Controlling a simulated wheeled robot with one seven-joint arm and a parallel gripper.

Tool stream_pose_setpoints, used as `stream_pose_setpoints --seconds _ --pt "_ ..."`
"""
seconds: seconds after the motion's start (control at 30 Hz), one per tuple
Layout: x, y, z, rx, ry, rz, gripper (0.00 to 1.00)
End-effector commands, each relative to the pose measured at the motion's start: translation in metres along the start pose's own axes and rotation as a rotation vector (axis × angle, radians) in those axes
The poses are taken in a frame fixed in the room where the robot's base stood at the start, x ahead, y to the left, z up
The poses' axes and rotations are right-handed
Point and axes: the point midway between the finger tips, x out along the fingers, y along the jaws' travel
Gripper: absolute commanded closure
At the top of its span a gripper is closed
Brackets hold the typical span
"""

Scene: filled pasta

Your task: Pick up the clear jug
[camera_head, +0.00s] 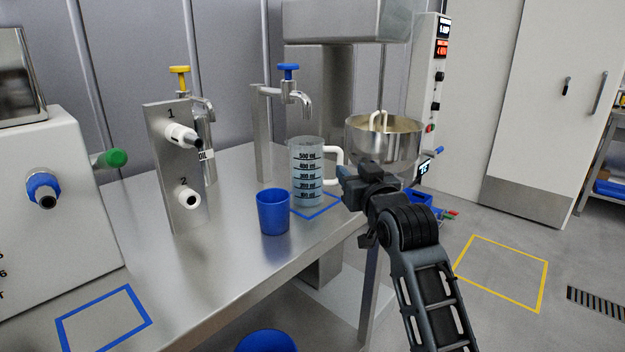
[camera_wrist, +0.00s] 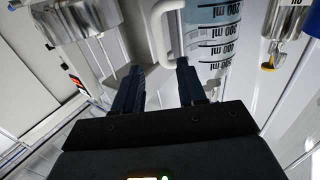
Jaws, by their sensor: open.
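The clear jug (camera_head: 307,172) stands upright on the steel table inside a blue square outline. It has black millilitre marks and a white handle (camera_head: 334,168) on its right side. My gripper (camera_head: 347,184) is just right of the jug, by the handle. In the wrist view my gripper (camera_wrist: 158,70) is open, with its two fingers apart. There the white handle (camera_wrist: 163,32) lies ahead of the gap between the fingertips, and the jug (camera_wrist: 214,38) is beyond the right finger. I cannot tell whether a finger touches the handle.
A blue cup (camera_head: 272,212) stands just left of the jug. A blue-handled tap (camera_head: 290,85) is behind and above it. A mixer bowl (camera_head: 384,140) is behind my gripper. A panel with numbered spouts (camera_head: 172,170) stands further left. The table's front left (camera_head: 200,270) is clear.

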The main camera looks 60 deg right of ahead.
Motion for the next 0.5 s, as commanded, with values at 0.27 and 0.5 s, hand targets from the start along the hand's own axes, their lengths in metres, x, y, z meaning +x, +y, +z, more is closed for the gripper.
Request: stream_pose_setpoints --seconds 0.27,0.5 --pt "0.025 0.004 -0.003 0.003 0.002 0.009 0.59" --pt "0.052 -0.001 0.000 0.003 0.002 0.007 0.59"
